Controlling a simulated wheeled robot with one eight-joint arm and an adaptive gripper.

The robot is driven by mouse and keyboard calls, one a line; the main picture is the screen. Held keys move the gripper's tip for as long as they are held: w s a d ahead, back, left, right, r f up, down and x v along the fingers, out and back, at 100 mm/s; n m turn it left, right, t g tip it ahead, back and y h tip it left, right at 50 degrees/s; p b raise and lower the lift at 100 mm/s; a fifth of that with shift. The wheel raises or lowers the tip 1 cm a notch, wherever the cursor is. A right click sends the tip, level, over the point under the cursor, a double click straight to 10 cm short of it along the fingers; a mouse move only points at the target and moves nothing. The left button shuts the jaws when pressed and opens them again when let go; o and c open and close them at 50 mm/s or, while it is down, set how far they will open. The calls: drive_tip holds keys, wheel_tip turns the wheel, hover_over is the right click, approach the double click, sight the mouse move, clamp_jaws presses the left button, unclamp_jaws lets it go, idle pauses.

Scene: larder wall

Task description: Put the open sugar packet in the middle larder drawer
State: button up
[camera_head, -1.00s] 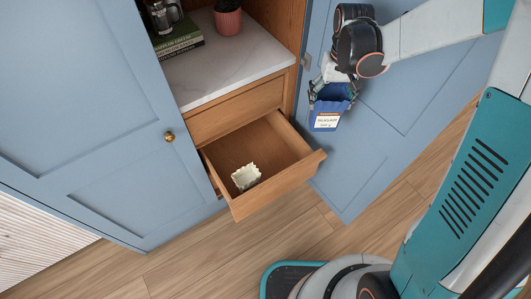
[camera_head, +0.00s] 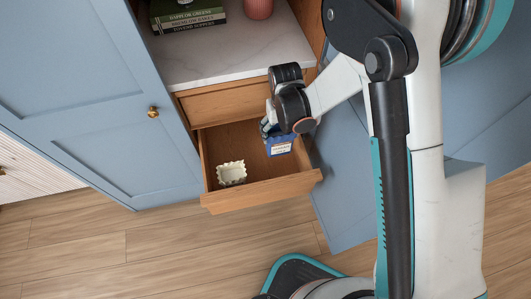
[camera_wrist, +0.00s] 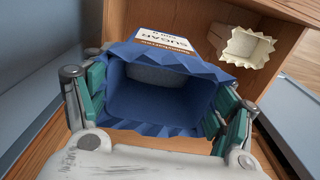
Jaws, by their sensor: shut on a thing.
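A wooden drawer (camera_head: 262,196) is pulled out below a closed drawer. The packet appears over the right back part of the open drawer; its height above the floor of the drawer is hard to tell.
The closed drawer (camera_head: 232,101) and marble shelf (camera_head: 220,58) are above. Blue doors (camera_head: 90,120) stand open on both sides.

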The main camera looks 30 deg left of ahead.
wheel_tip(320, 180, down, 20)
drive_tip(key=b, duration=0.6)
drive_tip(key=shift+r+b, duration=0.25)
drive_tip(key=shift+b, duration=0.05)
drive_tip(key=shift+f, duration=0.1)
drive_tip(key=o, duration=1.8)
drive_tip(key=shift+o, duration=0.2)
wheel_tip(320, 180, up, 12)
drive_tip(key=p, duration=0.4)
